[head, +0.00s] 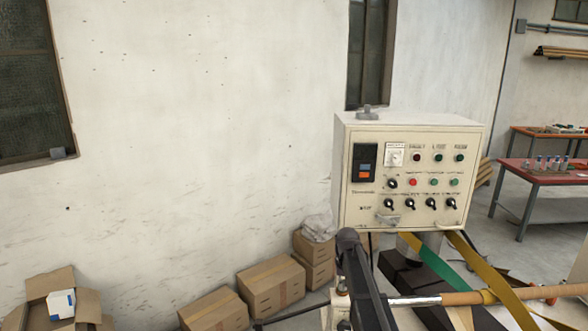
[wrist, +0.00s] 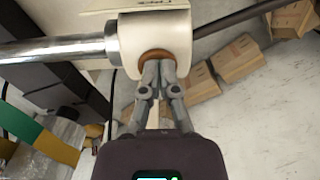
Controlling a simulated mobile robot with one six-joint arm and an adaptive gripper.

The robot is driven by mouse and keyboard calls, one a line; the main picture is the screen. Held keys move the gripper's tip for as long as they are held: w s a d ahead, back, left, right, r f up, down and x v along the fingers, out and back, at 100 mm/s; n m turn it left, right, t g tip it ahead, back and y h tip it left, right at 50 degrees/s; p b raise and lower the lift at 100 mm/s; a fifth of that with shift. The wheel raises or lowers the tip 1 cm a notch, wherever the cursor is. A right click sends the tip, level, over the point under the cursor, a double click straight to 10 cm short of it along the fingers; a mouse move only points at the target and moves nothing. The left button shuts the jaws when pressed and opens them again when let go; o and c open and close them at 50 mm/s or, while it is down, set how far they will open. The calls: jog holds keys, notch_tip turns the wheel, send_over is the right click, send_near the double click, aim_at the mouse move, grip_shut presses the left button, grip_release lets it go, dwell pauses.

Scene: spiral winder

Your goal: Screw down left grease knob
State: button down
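In the wrist view, the left grease knob (wrist: 154,53) shows as an orange-brown round part at the edge of a cream housing (wrist: 170,34). My gripper (wrist: 158,66) points straight at it. Its two grey fingers are drawn close together, with their tips over the knob, and appear shut on it. The tips hide part of the knob, so how they contact it is not clear. In the head view, the cream housing (head: 335,317) shows at the bottom edge, with a small brownish part (head: 342,291) on top. I cannot make out the gripper there.
A silver shaft (wrist: 60,48) meets the housing on one side and a dark rod (wrist: 235,25) on the other. A control cabinet (head: 412,165) stands behind. Green and yellow strips (head: 445,262) lie to the right. Cardboard boxes (head: 270,287) line the wall.

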jog(key=shift+s, duration=0.3)
dwell(0.5)
notch_tip(320, 180, up, 6)
jog(key=p, duration=0.6)
dwell(0.4)
jog(key=s+f+b, duration=1)
jog(key=s, duration=0.3)
jog(key=s+f+b, duration=1)
jog(key=s, duration=0.3)
jog(key=shift+s+d, duration=0.15)
jog(key=shift+d, duration=0.05)
jog(key=shift+f, duration=0.1)
